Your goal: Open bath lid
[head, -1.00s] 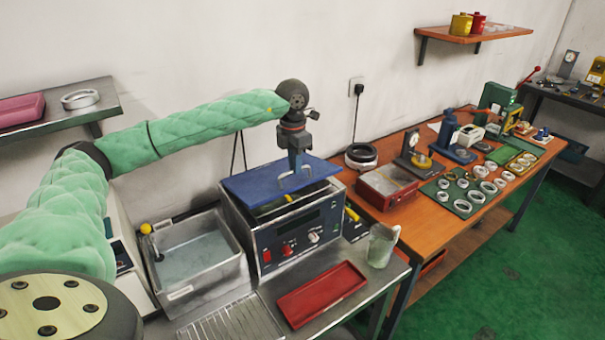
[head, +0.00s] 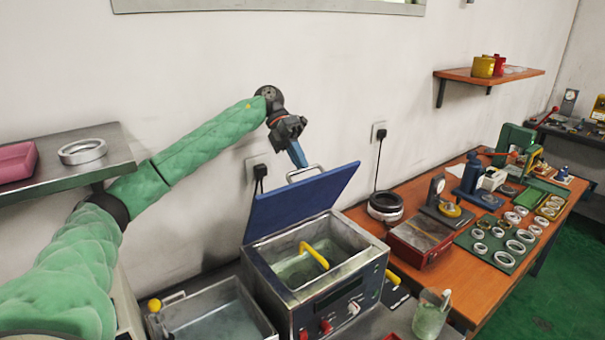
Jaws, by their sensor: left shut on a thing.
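The bath (head: 350,284) is a metal box with red knobs on its front panel, seen in the middle of the head view. Its blue lid (head: 292,207) is tilted up steeply at the back left, and the bath's inside shows, with liquid and a yellow handle (head: 314,255) in it. My left gripper (head: 300,163) is shut on the lid's metal handle (head: 304,172) at the raised edge. My right gripper is not in view.
A metal sink tray (head: 215,312) stands left of the bath. A glass beaker (head: 430,314) stands at its front right. On the orange table (head: 462,245) are a red box (head: 420,242), a dark ring and a mat of bearing rings. A shelf (head: 110,160) hangs at the left.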

